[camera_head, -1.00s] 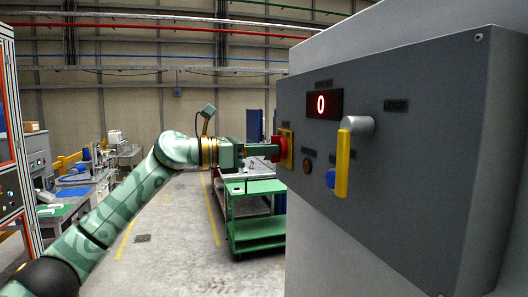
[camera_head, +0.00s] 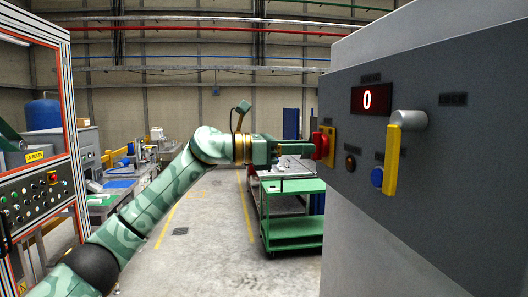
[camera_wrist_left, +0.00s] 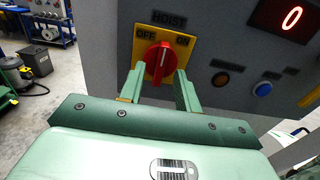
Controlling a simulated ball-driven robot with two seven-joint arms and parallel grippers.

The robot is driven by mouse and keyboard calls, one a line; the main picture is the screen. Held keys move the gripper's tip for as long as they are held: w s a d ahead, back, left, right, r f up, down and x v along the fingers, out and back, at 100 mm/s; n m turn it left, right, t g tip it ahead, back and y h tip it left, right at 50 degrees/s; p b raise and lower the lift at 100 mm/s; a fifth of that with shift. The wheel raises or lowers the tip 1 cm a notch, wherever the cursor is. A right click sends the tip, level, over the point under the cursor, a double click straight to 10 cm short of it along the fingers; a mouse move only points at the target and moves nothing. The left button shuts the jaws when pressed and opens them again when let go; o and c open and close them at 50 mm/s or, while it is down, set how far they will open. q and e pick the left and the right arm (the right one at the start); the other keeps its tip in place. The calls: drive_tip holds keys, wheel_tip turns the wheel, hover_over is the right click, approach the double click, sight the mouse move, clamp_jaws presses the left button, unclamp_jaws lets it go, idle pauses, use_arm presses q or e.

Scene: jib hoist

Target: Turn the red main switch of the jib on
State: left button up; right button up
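The red main switch (camera_wrist_left: 160,62) is a rotary knob on a yellow plate (camera_wrist_left: 186,38) marked HOIST, with OFF at left and ON at right. Its handle stands roughly upright with its white mark near the top, between the two labels. My left gripper (camera_wrist_left: 161,76) has one finger on each side of the knob; the fingers are apart, with small gaps beside the handle. In the head view the left gripper (camera_head: 308,148) reaches the red switch (camera_head: 320,146) from the left; contact is hard to tell there. My right gripper is not in view.
The grey control box (camera_head: 464,170) carries a red display (camera_head: 371,98) reading 0, a dark orange lamp (camera_head: 350,163), a blue button (camera_head: 377,177) and a yellow lever (camera_head: 392,160). A green cart (camera_head: 293,228) stands behind. A framed button panel (camera_head: 40,200) is at left.

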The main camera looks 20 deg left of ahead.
use_arm(q)
drive_tip(key=b+v, duration=0.3)
drive_tip(key=v, duration=1.1)
drive_tip(key=shift+s+a+b, duration=0.15)
drive_tip(key=shift+a+b, duration=0.15)
drive_tip(key=shift+b, duration=0.1)
drive_tip(key=shift+f, duration=0.1)
